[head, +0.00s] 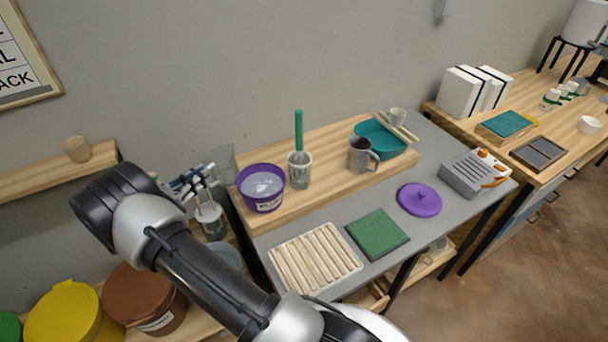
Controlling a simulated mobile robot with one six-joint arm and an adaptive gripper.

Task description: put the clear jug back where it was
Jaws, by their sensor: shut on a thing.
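The clear jug (224,163) is a see-through vessel left of the purple tub, near the back left end of the wooden riser (330,192). It looks about upright. My gripper (209,173) reaches it from the left and is shut on it; my arm and the brushes hide part of the grip. I cannot tell whether the jug's base touches anything.
A purple-rimmed tub (262,187), a glass with a green-handled tool (299,168), a grey mug (361,156) and a teal bowl (384,140) stand on the riser. A brush jar (212,220) stands just below my gripper. A slatted wooden rack (315,258) lies in front.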

